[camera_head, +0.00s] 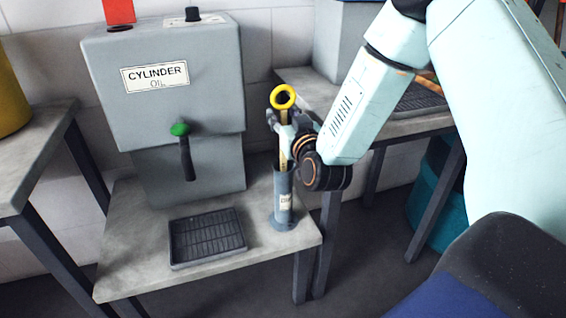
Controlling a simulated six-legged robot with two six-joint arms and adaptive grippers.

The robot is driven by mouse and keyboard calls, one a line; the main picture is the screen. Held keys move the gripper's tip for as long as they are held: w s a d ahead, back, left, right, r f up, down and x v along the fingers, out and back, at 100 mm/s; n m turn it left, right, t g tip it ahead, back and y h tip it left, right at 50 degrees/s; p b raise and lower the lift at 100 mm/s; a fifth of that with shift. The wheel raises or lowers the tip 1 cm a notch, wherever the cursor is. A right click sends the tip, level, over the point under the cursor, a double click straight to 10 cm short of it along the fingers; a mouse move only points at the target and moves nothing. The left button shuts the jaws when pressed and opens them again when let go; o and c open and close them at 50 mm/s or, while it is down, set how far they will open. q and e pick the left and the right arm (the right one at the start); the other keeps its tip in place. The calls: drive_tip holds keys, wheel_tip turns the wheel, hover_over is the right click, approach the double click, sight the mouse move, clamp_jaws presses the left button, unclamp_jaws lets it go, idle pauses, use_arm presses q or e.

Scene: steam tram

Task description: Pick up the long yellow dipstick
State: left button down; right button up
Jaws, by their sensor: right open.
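The long yellow dipstick (283,97) stands upright in a grey tube holder (283,200) with a small label, near the right edge of the low table. Its yellow ring handle is at the top and its shaft runs down into the holder, which hides the lower end. My right gripper (282,135) is open at the upper shaft, just below the ring, with its fingers around or beside the shaft. I cannot tell whether they touch it. My left gripper is not in view.
A grey cylinder oil box (215,95) with a green-knobbed lever (185,150) stands left of the holder. A black drip tray (207,238) lies on the low table (135,250). Another table (400,125) stands behind my right arm. A yellow container (10,95) is at far left.

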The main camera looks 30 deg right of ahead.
drive_tip(key=shift+w, duration=0.3)
drive_tip(key=shift+r, duration=0.1)
drive_tip(key=shift+c, duration=0.4)
clamp_jaws()
